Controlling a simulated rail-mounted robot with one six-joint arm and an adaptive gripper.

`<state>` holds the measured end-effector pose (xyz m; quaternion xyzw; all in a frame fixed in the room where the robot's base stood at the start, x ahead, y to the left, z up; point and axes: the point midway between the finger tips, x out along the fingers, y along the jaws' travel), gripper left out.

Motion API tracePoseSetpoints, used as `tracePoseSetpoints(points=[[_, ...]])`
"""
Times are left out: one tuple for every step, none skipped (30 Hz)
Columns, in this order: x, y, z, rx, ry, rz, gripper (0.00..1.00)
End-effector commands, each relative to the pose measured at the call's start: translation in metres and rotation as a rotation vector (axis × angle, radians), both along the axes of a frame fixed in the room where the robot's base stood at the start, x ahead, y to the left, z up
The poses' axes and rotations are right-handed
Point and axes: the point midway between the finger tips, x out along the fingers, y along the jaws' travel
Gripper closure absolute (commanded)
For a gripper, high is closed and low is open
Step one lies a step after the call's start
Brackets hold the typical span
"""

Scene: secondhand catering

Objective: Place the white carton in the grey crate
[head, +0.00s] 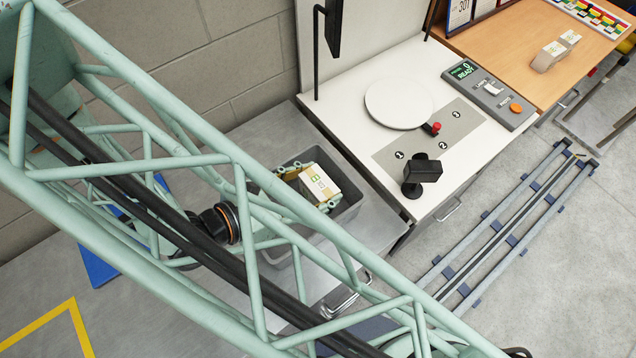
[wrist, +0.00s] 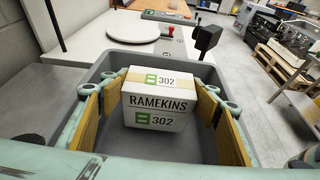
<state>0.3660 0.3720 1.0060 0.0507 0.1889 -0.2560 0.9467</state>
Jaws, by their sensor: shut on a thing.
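The white carton (head: 320,180) has a green mark and a tan strip on top. In the wrist view the carton (wrist: 155,103) reads "RAMEKINS 302" and sits upright. My gripper (head: 309,188) is shut on it, with tan-padded fingers on its left and right sides; the gripper (wrist: 150,110) also shows in the wrist view. The grey crate (head: 349,208) surrounds the carton in the head view, and the crate's rim (wrist: 190,56) shows behind it in the wrist view. The carton's underside is hidden, so I cannot tell whether it touches the crate floor.
A white counter with a round white plate (head: 398,103), a small black stand (head: 421,170) and a control panel (head: 490,92) adjoins the crate. A rail (head: 510,232) lies on the floor at right.

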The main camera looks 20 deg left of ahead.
Motion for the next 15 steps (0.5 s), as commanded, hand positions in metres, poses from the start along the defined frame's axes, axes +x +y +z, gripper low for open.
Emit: tracePoseSetpoints(points=[[0.0001, -0.0001, -0.0012, 0.0, 0.0, 0.0, 0.59], [0.0001, -0.0001, -0.0016, -0.001, -0.001, 0.0, 0.59], [0.0001, 0.0, -0.0017, -0.001, -0.001, 0.0, 0.59], [0.0001, -0.0001, -0.0016, -0.001, -0.001, 0.0, 0.59], [0.0001, 0.0, -0.0013, -0.001, -0.001, 0.0, 0.59], [0.0001, 0.0, -0.0011, -0.001, -0.001, 0.0, 0.59], [0.0, 0.0, -0.0013, 0.0, 0.0, 0.0, 0.41], [0.0, 0.0, -0.0013, 0.0, 0.0, 0.0, 0.38], [0.0, 0.0, -0.0013, 0.0, 0.0, 0.0, 0.35], [0.0, 0.0, -0.0013, 0.0, 0.0, 0.0, 0.32], [0.0, 0.0, -0.0013, 0.0, 0.0, 0.0, 0.3], [0.0, 0.0, -0.0013, 0.0, 0.0, 0.0, 0.3], [0.0, 0.0, -0.0013, 0.0, 0.0, 0.0, 0.3], [0.0, 0.0, -0.0013, 0.0, 0.0, 0.0, 0.3], [0.0, 0.0, -0.0013, 0.0, 0.0, 0.0, 0.3]])
